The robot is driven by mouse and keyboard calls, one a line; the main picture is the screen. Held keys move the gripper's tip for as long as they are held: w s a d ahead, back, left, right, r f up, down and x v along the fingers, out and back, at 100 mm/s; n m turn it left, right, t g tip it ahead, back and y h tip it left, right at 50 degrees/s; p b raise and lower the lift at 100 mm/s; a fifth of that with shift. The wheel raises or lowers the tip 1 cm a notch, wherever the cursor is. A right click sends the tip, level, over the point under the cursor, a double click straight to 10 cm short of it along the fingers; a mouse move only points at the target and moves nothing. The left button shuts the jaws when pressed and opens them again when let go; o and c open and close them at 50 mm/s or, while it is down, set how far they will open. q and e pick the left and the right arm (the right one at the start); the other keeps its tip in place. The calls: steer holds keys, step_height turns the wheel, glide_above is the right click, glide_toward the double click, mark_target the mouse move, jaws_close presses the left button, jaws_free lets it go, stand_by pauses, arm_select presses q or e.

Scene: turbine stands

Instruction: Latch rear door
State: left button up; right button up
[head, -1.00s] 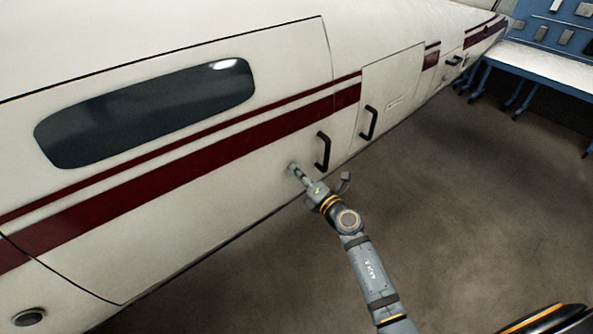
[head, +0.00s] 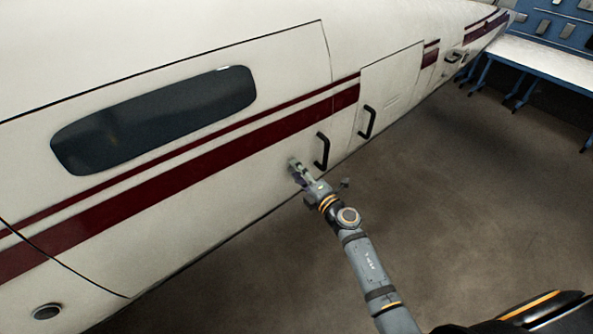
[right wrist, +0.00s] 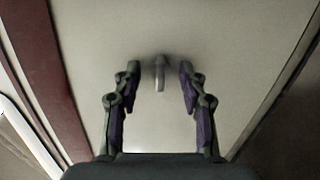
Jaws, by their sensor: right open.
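A large white door panel (head: 215,165) with a dark window and dark red stripes lies flush in the white fuselage, with a thin seam around it. A black pull handle (head: 322,151) sits near its right edge. My right gripper (head: 294,165) is at the lower right of this panel, left of the handle. In the right wrist view its open fingers (right wrist: 160,75) frame a small grey latch (right wrist: 160,78), which stands out from the white surface between the fingertips. The fingers look apart from it. In the head view the gripper hides the latch. My left gripper is out of view.
A smaller panel (head: 391,88) with its own black handle (head: 367,122) lies to the right on the fuselage. A blue workbench (head: 545,62) stands at the far right. The brown floor (head: 450,200) between is clear.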

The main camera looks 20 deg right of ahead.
steer(key=v, duration=0.5)
stand_by(0.5)
steer(key=s+d+f+m+g+h+b, duration=0.2)
steer(key=s+d+f+m, duration=0.15)
steer(key=f, duration=0.75)
steer(key=s+d+f+m+g+h+b, duration=0.15)
steer(key=s+f+m, duration=0.3)
steer(key=f, duration=0.75)
steer(key=s+d+f+m+g+h+b, duration=0.1)
steer(key=s+d+f+m+g+h, duration=0.25)
steer(key=f, duration=0.75)
steer(key=s+f+m+g+b, duration=0.1)
steer(key=s+f+m+g, duration=0.2)
steer(key=s+f, duration=0.5)
steer(key=s+d+f+m+g+b, duration=0.1)
steer(key=s+f+m+g, duration=0.2)
steer(key=s+f, duration=0.4)
steer(key=s+d+f+m+g+b, duration=0.1)
steer(key=s+f+m, duration=0.4)
steer(key=s, duration=1.5)
step_height(320, 180, down, 4)
steer(key=shift+r+g+b, duration=0.2)
steer(key=shift+g+b, duration=0.3)
steer(key=shift+g, duration=0.4)
